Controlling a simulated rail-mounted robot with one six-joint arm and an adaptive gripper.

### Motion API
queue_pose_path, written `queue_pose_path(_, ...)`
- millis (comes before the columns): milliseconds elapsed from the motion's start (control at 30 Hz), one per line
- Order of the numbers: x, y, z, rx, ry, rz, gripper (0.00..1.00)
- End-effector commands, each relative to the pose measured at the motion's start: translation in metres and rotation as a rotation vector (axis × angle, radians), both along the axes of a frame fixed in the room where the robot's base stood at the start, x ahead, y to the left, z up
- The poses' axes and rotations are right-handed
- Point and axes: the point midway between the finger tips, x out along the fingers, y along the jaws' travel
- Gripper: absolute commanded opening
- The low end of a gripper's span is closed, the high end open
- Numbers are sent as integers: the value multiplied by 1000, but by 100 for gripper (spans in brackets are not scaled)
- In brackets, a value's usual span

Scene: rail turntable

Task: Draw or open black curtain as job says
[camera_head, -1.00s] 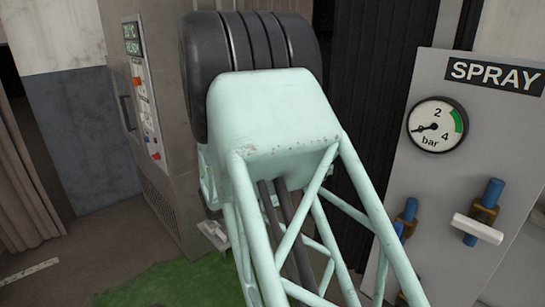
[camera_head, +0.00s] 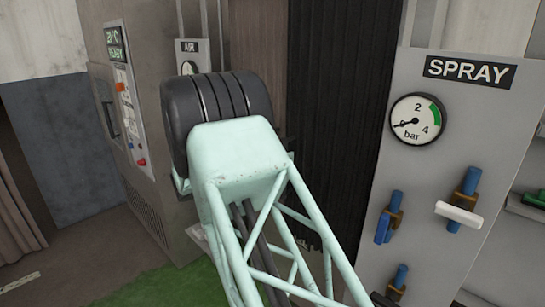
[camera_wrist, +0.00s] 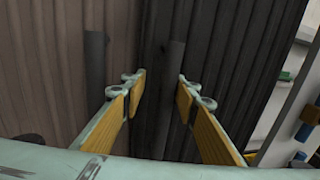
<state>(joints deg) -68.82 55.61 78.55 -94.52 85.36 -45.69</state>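The black curtain (camera_head: 345,60) hangs in tall folds behind my arm in the head view, left of the spray panel. In the wrist view the black curtain (camera_wrist: 235,45) fills the middle and right. A dark vertical bar (camera_wrist: 172,65) stands at its left edge. My gripper (camera_wrist: 160,79) is open, with yellow pads on both fingers. The bar appears in the gap between the fingers; I cannot tell whether it is within their reach. In the head view my arm hides the gripper.
A brown curtain (camera_wrist: 50,50) with a second dark bar (camera_wrist: 96,60) hangs left in the wrist view. The spray panel (camera_head: 485,110), with a gauge (camera_head: 418,119) and several blue-handled valves, stands right. A grey cabinet (camera_head: 165,50) stands left. Green matting (camera_head: 165,285) lies below.

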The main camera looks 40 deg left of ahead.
Motion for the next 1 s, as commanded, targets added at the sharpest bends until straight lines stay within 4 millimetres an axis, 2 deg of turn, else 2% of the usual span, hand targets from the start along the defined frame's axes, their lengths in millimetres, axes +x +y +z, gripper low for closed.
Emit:
queue_pose_path(633,5,5,0,0,0,-5,27)
queue_pose_path(1000,-7,9,0,0,0,-4,27)
